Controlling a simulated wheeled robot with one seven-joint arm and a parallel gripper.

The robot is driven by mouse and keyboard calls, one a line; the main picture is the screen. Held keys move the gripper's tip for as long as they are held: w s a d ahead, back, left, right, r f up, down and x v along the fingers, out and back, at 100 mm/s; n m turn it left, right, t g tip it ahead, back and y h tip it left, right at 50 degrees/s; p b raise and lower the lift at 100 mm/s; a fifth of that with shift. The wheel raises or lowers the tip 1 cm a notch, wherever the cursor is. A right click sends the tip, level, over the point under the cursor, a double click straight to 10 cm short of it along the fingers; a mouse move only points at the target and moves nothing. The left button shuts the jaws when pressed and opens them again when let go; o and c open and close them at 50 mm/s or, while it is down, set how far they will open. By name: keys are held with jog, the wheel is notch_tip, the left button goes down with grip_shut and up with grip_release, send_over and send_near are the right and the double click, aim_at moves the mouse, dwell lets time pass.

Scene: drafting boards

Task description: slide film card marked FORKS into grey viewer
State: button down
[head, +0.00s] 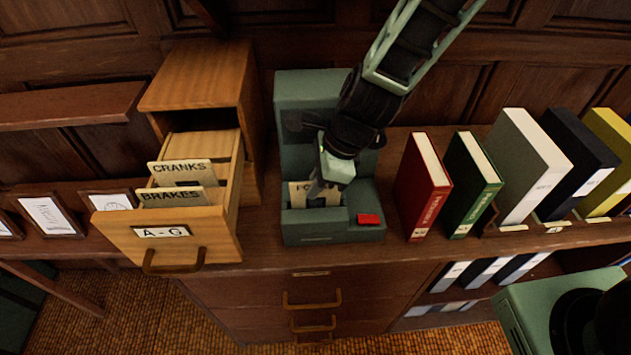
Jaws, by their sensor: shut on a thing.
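The grey-green viewer (333,232) stands on the wooden counter in the middle of the head view, with a red button (369,219) at its front right. A cream card (299,190) stands upright at the viewer's front recess. Only the start of its lettering, about "FO", shows; my gripper hides the rest. My gripper (318,188) points down in front of the viewer and is shut on this card. I cannot tell how deep the card's lower edge sits in the viewer.
Left of the viewer, a wooden card drawer (205,236) labelled A-G stands pulled out, with CRANKS (181,171) and BRAKES (173,197) cards in it. Right of the viewer stand a red book (424,188), a green book (473,185) and several binders. Small framed pictures (47,213) are at far left.

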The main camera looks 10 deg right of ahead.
jog(key=shift+f, duration=0.1)
jog(key=c, duration=1.5)
grip_release()
jog(key=v, duration=1.7)
jog(key=shift+b, duration=0.35)
jog(key=shift+d, duration=0.1)
jog(key=s+d+f+n+h+b, duration=0.1)
jog(key=s+f+n+h+b, duration=0.1)
jog(key=s+n, duration=0.6)
jog(key=s+d+f+n+h+b, duration=0.1)
jog(key=s+f+n, duration=0.4)
jog(key=n, duration=1.3)
jog(key=s+d+b, duration=0.1)
jog(key=s+b, duration=0.1)
jog(key=s, duration=0.2)
jog(key=shift+s+d+h, duration=0.15)
jog(key=shift+s+h, duration=0.1)
jog(key=shift+h, duration=0.15)
